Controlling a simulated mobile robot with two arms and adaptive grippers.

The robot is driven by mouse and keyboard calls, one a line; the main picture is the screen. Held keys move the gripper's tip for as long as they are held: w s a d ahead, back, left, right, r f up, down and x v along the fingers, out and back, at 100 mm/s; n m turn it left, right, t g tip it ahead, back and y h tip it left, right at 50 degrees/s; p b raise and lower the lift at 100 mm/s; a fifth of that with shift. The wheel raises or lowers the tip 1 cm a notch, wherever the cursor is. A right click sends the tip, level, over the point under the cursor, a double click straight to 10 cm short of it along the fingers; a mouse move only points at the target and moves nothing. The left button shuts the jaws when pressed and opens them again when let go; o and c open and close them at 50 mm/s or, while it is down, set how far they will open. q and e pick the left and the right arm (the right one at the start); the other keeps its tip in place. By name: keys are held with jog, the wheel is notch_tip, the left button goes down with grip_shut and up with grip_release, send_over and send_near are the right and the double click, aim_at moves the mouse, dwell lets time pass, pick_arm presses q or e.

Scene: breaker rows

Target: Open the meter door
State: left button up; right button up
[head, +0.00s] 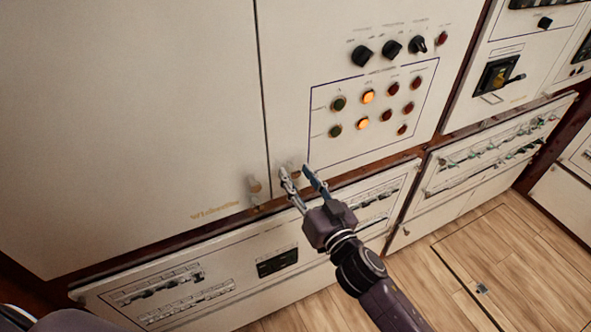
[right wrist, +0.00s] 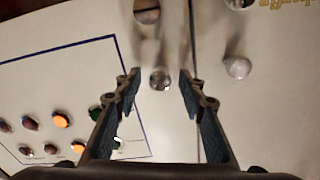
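A cream panel (head: 300,60) with lamps and dark dials stands right of a wide plain cream door (head: 150,100); which one is the meter door I cannot tell. Small knobs sit on both sides of the seam. My right gripper (head: 295,170) is open at the lamp panel's lower left corner. In the right wrist view, a round knob (right wrist: 160,80) shows between its spread fingertips (right wrist: 159,74), with gaps on both sides. A second knob (right wrist: 238,68) is across the seam, on the plain door. Both panels look shut. My left gripper is not in view.
Below are lower breaker panels (head: 200,285) with rows of switches. Another breaker panel (head: 490,160) and a panel with a black handle (head: 498,75) stand at right. Bare wooden floor (head: 470,270) lies at the lower right.

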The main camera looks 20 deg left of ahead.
jog(key=shift+w+a, duration=0.45)
jog(key=shift+w, duration=0.05)
jog(key=shift+c, duration=0.5)
grip_shut()
